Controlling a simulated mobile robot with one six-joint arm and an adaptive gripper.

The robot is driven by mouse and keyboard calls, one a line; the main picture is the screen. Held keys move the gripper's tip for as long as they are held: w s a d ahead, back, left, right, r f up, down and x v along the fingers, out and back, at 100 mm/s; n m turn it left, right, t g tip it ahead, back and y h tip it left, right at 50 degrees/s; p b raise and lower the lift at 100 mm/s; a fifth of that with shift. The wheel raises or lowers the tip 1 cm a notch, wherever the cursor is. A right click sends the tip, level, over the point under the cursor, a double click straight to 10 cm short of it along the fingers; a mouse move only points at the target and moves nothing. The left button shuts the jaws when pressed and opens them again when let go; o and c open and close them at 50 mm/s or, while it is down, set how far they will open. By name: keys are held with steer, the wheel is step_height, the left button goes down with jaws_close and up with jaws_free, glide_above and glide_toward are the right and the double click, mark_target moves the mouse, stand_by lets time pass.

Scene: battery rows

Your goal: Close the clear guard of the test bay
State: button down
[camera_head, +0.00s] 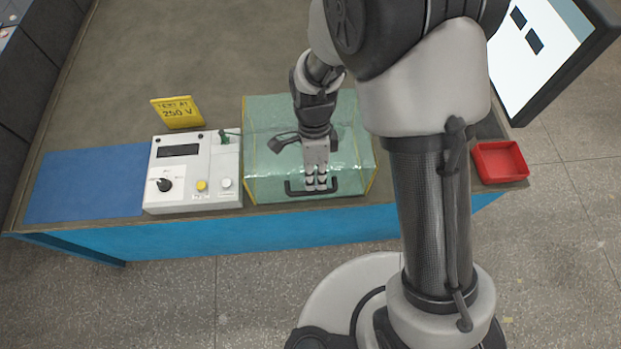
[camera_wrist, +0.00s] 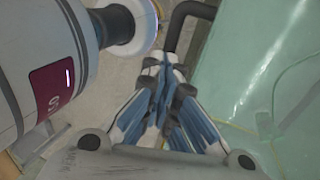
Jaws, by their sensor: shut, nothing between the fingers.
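The clear guard (camera_head: 262,178) of the test bay is a green-tinted box with yellow edges. It appears lowered over the bay, its front face down near the bench's front edge. I cannot tell whether its lower edge is fully seated. Its dark handle (camera_head: 345,189) runs along the lower front. My gripper (camera_head: 316,186) is shut and empty, pointing down in front of the guard at the handle. In the wrist view my fingers (camera_wrist: 160,75) are together close beside the dark handle (camera_wrist: 183,22), with the green guard (camera_wrist: 240,70) at right. Contact cannot be told.
A white test instrument (camera_head: 195,172) stands left of the guard, with a yellow 250 V sign (camera_head: 177,112) behind it. A blue mat (camera_head: 90,183) lies further left. A red tray (camera_head: 499,161) and a monitor (camera_head: 545,55) are at right. My arm hides part of the bench.

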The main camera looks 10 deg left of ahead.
steer(key=p+v, duration=0.3)
steer(key=v, duration=0.8)
steer(key=shift+s+r, duration=0.15)
steer(key=shift+r, duration=0.35)
steer(key=d+r+n+t+y, duration=0.1)
steer(key=d+r+n+t, duration=0.1)
steer(key=d+r+n, duration=0.45)
steer(key=s+d+r+n+t+b, duration=0.2)
steer(key=s+d+r+n+t, duration=0.3)
steer(key=s+d+r+n, duration=0.3)
steer(key=s+d+r, duration=0.2)
steer(key=s+d, duration=0.1)
steer(key=s, duration=0.1)
steer(key=shift+d+n+t+b, duration=0.3)
steer(key=shift+n+t, duration=0.05)
steer(key=shift+t, duration=0.05)
steer(key=shift+a, duration=0.15)
